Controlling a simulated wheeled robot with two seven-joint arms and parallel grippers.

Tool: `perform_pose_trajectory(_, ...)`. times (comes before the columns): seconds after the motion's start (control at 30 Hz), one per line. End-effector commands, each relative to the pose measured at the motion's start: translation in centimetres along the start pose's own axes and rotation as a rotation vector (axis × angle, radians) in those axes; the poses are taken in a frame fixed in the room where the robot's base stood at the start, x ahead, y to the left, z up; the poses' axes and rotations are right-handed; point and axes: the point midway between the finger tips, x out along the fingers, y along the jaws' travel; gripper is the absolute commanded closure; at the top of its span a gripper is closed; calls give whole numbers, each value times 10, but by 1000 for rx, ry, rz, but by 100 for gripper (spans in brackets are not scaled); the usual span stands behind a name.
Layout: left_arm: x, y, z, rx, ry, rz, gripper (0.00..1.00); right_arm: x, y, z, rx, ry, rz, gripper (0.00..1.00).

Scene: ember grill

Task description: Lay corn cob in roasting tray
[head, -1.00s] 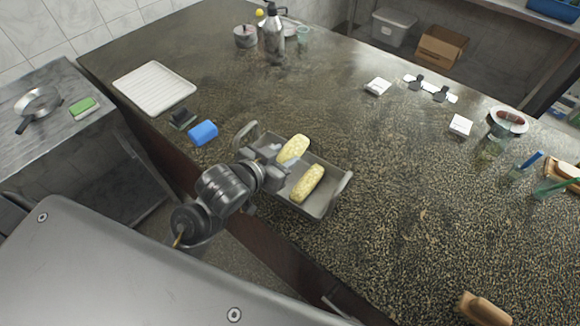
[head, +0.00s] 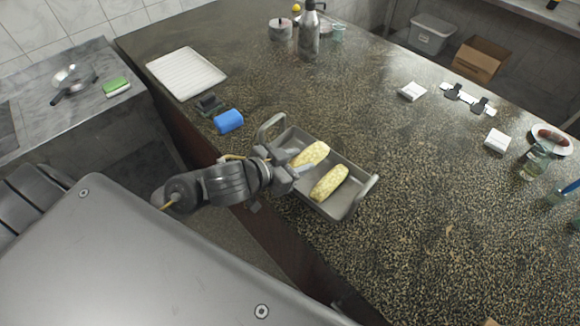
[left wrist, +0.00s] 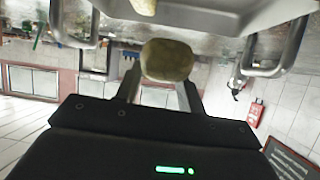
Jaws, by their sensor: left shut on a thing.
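The grey roasting tray (head: 352,206), with a raised handle at each end, stands at the counter's near edge. One pale yellow corn cob (head: 329,184) lies in it on the near right side. My left gripper (head: 298,168) reaches over the tray's near side and is shut on the other corn cob (head: 312,152). In the left wrist view the held cob (left wrist: 168,60) shows end-on between the fingers, with part of the tray (left wrist: 215,18) above it in the picture. I cannot tell whether the held cob touches the tray floor. My right gripper is not in view.
A steel flask (head: 309,35) stands at the back.

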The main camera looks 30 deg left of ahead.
Motion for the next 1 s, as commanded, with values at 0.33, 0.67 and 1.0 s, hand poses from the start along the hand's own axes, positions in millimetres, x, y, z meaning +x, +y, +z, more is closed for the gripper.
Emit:
perform_pose_trajectory(0.33, 27, -36, 18, -2, -6, -10, 90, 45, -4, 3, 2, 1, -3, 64)
perform_pose_trajectory(0.67, 57, -62, 45, -6, -5, -6, 90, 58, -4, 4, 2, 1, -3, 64)
perform_pose_trajectory(1.0, 70, -73, 60, -7, -5, -7, 90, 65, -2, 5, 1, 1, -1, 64)
